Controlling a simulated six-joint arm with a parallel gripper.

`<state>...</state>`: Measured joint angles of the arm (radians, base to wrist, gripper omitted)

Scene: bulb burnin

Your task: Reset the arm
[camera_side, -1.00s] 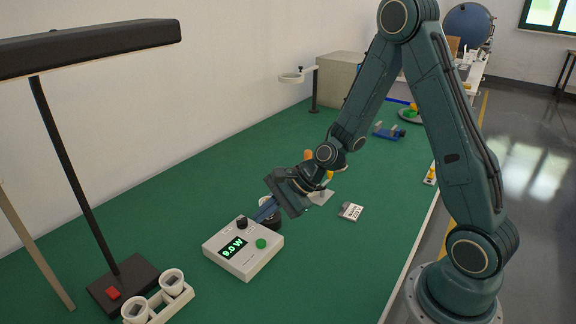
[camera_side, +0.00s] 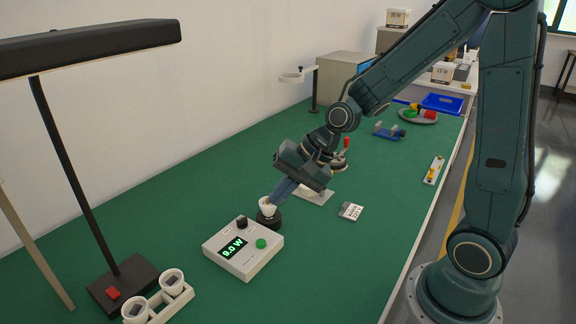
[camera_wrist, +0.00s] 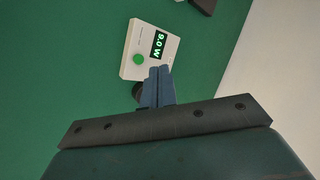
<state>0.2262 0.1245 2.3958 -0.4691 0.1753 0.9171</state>
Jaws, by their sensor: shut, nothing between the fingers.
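My gripper (camera_side: 280,192) is shut and empty, its blue fingers pointing down and left. In the side view its tips are close above a white bulb or cup-like piece (camera_side: 267,206) in a round black socket (camera_side: 268,220); I cannot tell whether they touch. In the wrist view the shut fingers (camera_wrist: 159,72) partly cover the dark socket (camera_wrist: 138,92). The meter also shows in the wrist view (camera_wrist: 133,66).
A rack with two white cups (camera_side: 158,304) and a black lamp (camera_side: 124,283) stand at the front left. A small grey card-like item (camera_side: 351,211) lies right of the socket. A ring stand (camera_side: 313,92) stands farther back.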

